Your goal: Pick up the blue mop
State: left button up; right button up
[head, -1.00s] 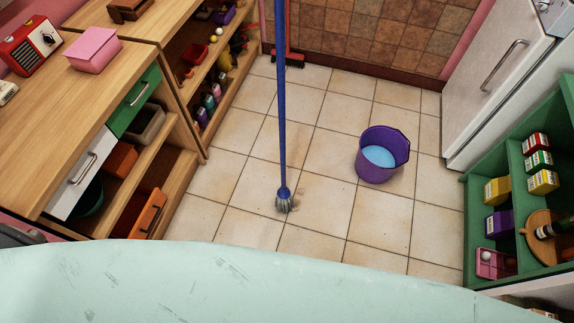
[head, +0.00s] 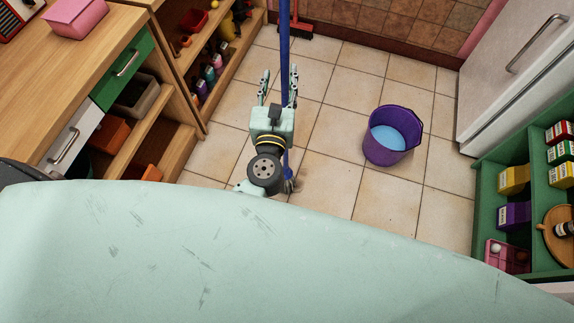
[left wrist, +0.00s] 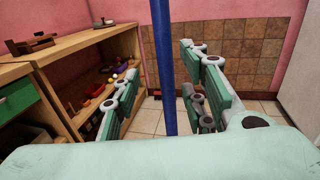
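The blue mop stands upright on the tiled floor. Its long blue handle (head: 285,40) runs up out of the head view, and its grey head (head: 291,185) is partly hidden behind my arm. My left gripper (head: 279,76) is open, with its fingers spread and pointing away toward the back wall. The handle passes close to its right finger in the head view. In the left wrist view the handle (left wrist: 162,70) stands upright in the gap between the open fingers; I cannot tell how deep it is between them. My right gripper is not in view.
A purple bucket (head: 392,136) with blue water stands right of the mop. A red broom (head: 294,30) leans at the back wall. Wooden shelves (head: 190,85) line the left, a green shelf (head: 488,185) and white fridge (head: 515,60) the right. Floor around the bucket is clear.

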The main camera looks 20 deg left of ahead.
aim_at(285, 68)
pick_arm(q)
jog(key=x, duration=0.4)
jog(key=p+x, duration=0.1)
jog(key=x, duration=0.1)
jog(key=shift+w+d+f, duration=0.2)
jog(key=shift+d+f, duration=0.1)
jog(key=shift+d, duration=0.1)
jog(key=shift+c, duration=0.4)
grip_shut()
jog(key=shift+r, duration=0.1)
